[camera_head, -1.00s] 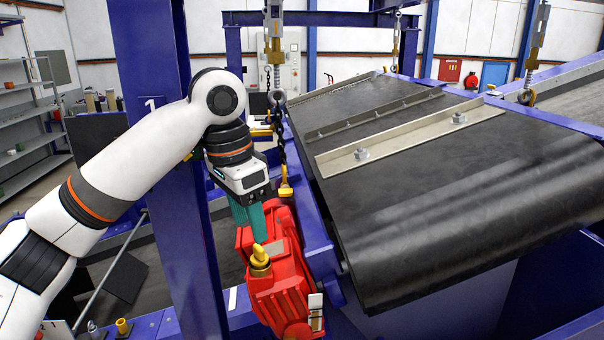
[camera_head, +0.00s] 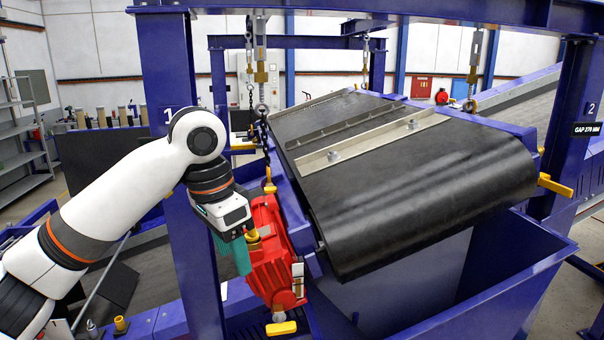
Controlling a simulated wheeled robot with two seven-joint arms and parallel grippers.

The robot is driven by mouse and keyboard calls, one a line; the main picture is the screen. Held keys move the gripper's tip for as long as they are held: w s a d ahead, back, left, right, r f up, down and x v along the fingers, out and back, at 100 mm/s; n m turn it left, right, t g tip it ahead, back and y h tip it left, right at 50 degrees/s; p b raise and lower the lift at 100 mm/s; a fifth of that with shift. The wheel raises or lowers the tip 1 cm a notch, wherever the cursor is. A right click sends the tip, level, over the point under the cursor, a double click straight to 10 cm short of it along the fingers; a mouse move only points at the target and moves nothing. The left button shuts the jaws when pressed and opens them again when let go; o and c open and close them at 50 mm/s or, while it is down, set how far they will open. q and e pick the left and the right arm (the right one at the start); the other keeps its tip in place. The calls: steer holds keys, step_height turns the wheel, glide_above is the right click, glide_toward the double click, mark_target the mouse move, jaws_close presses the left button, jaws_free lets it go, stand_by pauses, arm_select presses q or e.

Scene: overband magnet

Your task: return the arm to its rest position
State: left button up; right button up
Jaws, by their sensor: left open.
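My left arm (camera_head: 110,205) comes in from the left, bent at a raised elbow-like joint, and reaches down past the blue post marked 1. My left gripper (camera_head: 236,262), with teal fingers, points down and is open. It is just left of the red motor unit (camera_head: 270,262) on the near end of the magnet. A yellow lifting eye (camera_head: 252,236) on the motor is close to the gripper's body. I cannot tell whether they touch. The fingertips are partly hidden by the motor. My right gripper is not in view.
The overband magnet's black belt (camera_head: 420,185) hangs on chains (camera_head: 261,85) from the blue frame (camera_head: 420,12). Blue post 1 (camera_head: 172,70) stands right behind my arm. A yellow handle (camera_head: 281,328) sits below the motor. A blue chute (camera_head: 520,265) is at right.

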arm_select(q)
steer(key=s+d+f+n+t+h, duration=0.1)
steer(key=s+d+f+h, duration=0.2)
steer(key=f, duration=1)
steer(key=s+d+f, duration=0.2)
steer(key=s+f, duration=0.2)
steer(key=f, duration=0.9)
steer(key=s+a+f+n+t+y, duration=0.15)
steer(key=s+a+f+n, duration=0.25)
steer(key=s+a+f, duration=0.45)
steer(key=s+a+f+n+y, duration=0.3)
steer(key=s+a, duration=0.3)
steer(key=s, duration=0.5)
step_height(320, 180, down, 29)
steer(key=g+b, duration=0.1)
steer(key=b, duration=0.5)
steer(key=s+a+f+g+b, duration=0.1)
steer(key=s+f+b, duration=0.1)
steer(key=s+f, duration=0.6)
steer(key=s+a+f+b, duration=0.2)
steer(key=s+f, duration=0.7)
steer(key=f, duration=0.7)
steer(key=shift+s+f+g+b, duration=0.2)
steer(key=shift+g+b, duration=0.15)
steer(key=shift+b, duration=0.5)
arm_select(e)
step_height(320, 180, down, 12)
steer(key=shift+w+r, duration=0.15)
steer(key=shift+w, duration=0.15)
